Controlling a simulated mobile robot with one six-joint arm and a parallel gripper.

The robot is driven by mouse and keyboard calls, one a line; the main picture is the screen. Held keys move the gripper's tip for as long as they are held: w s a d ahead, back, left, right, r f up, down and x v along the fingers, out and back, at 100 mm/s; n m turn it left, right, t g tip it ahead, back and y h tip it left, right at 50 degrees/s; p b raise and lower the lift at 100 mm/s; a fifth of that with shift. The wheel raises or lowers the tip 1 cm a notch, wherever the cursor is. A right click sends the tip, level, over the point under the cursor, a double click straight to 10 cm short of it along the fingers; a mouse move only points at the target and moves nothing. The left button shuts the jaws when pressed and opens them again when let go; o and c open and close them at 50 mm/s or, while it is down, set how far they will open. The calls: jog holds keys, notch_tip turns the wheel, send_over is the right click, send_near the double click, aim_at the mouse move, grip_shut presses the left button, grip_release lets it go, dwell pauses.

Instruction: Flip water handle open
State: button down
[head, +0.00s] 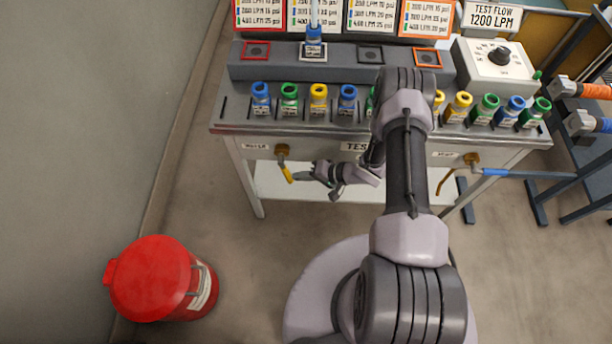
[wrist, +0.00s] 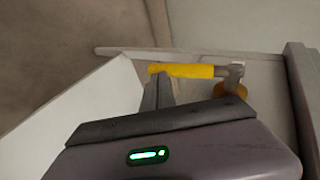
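The water handle (head: 286,173) is a yellow lever on a brass valve (head: 282,152) at the left of the bench's front panel. In the head view it hangs down, tilted slightly right. A small label, hard to read, is left of it. In the wrist view the handle (wrist: 188,70) lies across the picture, with its valve at the right end. My gripper (head: 297,176) is just right of the lever's lower end. In the wrist view its fingers (wrist: 158,90) are together at the centre, their tips by the handle's free end. I cannot tell whether they touch it.
Several coloured bottle-like adapters line the bench top (head: 232,112). A red bin (head: 152,280) stands on the floor at left. Floor between bin and bench is clear.

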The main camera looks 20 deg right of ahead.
jog(key=shift+b+x, duration=0.45)
jog(key=shift+x, duration=0.65)
jog(key=shift+s+a, duration=0.15)
jog(key=shift+a, duration=0.05)
